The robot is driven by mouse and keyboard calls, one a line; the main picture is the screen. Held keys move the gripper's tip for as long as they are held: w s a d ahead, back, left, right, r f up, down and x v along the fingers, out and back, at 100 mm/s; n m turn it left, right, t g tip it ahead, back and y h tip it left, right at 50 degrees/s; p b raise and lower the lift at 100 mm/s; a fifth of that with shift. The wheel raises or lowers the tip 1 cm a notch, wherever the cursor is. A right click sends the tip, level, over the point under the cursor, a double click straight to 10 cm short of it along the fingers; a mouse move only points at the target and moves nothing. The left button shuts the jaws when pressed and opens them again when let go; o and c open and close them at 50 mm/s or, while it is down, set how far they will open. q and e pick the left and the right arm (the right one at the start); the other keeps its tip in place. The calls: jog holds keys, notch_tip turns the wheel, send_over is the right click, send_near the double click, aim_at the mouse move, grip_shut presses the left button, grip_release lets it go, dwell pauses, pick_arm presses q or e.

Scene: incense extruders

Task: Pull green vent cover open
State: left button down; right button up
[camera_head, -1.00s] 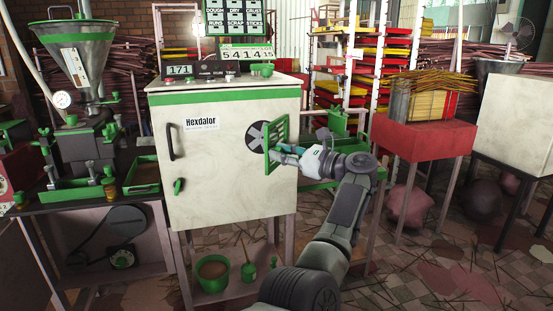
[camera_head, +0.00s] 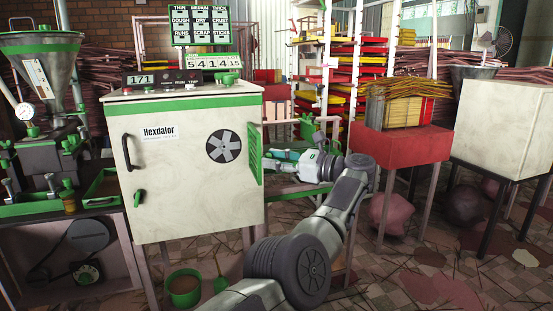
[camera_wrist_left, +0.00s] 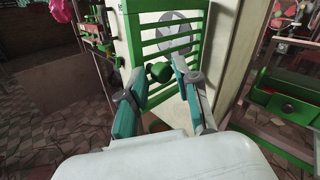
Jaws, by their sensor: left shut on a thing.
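The green slatted vent cover (camera_head: 254,155) stands swung out at the right edge of the white Hexdalor cabinet's front (camera_head: 165,185), seen nearly edge-on. The round fan opening (camera_head: 223,147) beside it is uncovered. In the left wrist view the cover (camera_wrist_left: 172,36) shows its green slats, with the grey fan opening (camera_wrist_left: 176,19) visible through them. My left gripper (camera_head: 272,160) is at the cover's right side. In the wrist view its teal fingers (camera_wrist_left: 161,76) are shut on the cover's dark green knob (camera_wrist_left: 160,72). My right gripper is in neither view.
A hopper machine (camera_head: 42,75) stands left of the cabinet. A red table (camera_head: 402,143) with incense sticks and a white box (camera_head: 503,122) stand to the right. A green pot (camera_head: 184,289) sits beneath the cabinet. Tiled floor shows at lower right.

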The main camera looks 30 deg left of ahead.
pick_arm(q)
jog(key=shift+w+a+r, duration=0.35)
jog(key=shift+w+r, duration=0.15)
jog(key=shift+r, duration=0.1)
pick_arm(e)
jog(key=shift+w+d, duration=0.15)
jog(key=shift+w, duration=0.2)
pick_arm(q)
jog(key=c, duration=1.1)
grip_release()
jog(key=shift+a, duration=0.2)
jog(key=shift+o, duration=0.4)
jog(key=shift+a+f, duration=0.25)
jog(key=shift+a, duration=0.2)
jog(key=shift+d, duration=0.2)
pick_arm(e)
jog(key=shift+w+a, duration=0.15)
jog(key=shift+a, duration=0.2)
pick_arm(q)
jog(key=shift+d+f, duration=0.15)
jog(key=shift+f, duration=0.1)
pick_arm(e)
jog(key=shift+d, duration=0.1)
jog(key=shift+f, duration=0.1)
